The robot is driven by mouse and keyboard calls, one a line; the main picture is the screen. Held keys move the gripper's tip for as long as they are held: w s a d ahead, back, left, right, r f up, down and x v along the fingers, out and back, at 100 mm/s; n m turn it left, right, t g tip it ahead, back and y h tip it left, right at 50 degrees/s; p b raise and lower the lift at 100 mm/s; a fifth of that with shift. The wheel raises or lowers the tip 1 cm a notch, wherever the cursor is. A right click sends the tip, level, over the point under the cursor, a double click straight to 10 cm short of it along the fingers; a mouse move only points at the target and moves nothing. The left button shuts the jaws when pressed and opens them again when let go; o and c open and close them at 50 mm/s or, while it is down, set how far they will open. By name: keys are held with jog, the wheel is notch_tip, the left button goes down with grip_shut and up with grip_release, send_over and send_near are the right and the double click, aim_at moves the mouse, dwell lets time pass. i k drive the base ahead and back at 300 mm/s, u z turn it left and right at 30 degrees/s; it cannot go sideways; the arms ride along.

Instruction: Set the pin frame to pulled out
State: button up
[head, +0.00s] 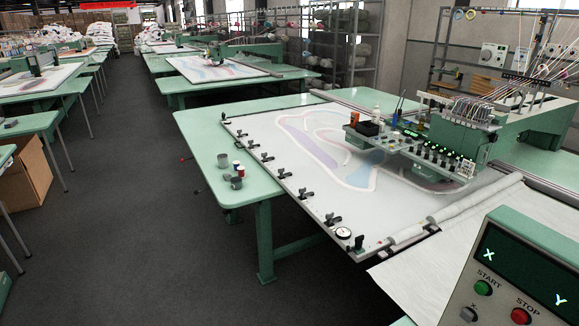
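What looks like the pin frame (290,203) lies on the near green tufting table. It is a pale frame holding white cloth (262,145) with a curved, coloured tufted pattern, and several black clamps (283,172) line its left edge. A round white dial (342,233) and a black knob (360,243) sit at its near corner. The frame lies flat under the machine head (462,135); I cannot tell from this view whether it is pulled out. My gripper is not in view.
A green control panel (515,270) with START and STOP buttons fills the lower right. Small spools (231,172) stand on the table's left end. Levers with dark red knobs (183,160) project from its left edge. A wide grey aisle (130,220) is clear on the left.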

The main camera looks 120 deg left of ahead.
aim_at(378, 194)
jog(key=z, duration=0.25)
jog(key=k, duration=0.5)
jog(key=u, duration=3.15)
jog(key=k, duration=0.2)
jog(key=u, duration=1.75)
